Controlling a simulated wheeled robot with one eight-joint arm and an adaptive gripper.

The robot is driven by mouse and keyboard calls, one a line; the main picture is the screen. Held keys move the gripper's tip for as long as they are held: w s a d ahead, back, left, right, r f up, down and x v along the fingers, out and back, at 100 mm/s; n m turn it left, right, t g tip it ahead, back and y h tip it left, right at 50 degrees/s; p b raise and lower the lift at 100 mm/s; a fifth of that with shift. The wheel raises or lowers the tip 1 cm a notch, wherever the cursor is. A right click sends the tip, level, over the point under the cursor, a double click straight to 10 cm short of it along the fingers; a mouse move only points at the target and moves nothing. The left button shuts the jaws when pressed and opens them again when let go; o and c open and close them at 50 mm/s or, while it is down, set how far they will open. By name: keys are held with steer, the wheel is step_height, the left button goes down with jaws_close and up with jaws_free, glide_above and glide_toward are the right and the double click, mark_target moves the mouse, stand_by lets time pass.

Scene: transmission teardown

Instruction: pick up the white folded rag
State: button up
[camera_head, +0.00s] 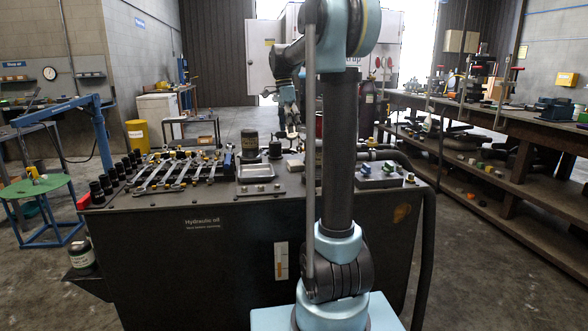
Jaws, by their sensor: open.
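I cannot make out a white folded rag for certain in this view. My gripper (292,132) hangs down over the far side of the dark hydraulic oil bench (200,262), partly beside my own arm column. Its jaws are open, and I see nothing held between them. My upright arm link hides a strip of the bench top to the right of the gripper.
Several wrenches (178,172) and dark sockets lie on the bench's left half. A metal tray (255,171) and a dark can (250,142) stand near its middle. A long workbench (530,118) runs along the right; a green stool (35,186) stands left.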

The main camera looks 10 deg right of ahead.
mark_target(295, 162)
steer(key=f, duration=0.4)
steer(key=s+d+f, duration=0.1)
steer(key=f, duration=0.3)
steer(key=s+f, duration=0.1)
steer(key=f, duration=0.4)
steer(key=shift+d, duration=0.3)
steer(key=c, duration=1.1)
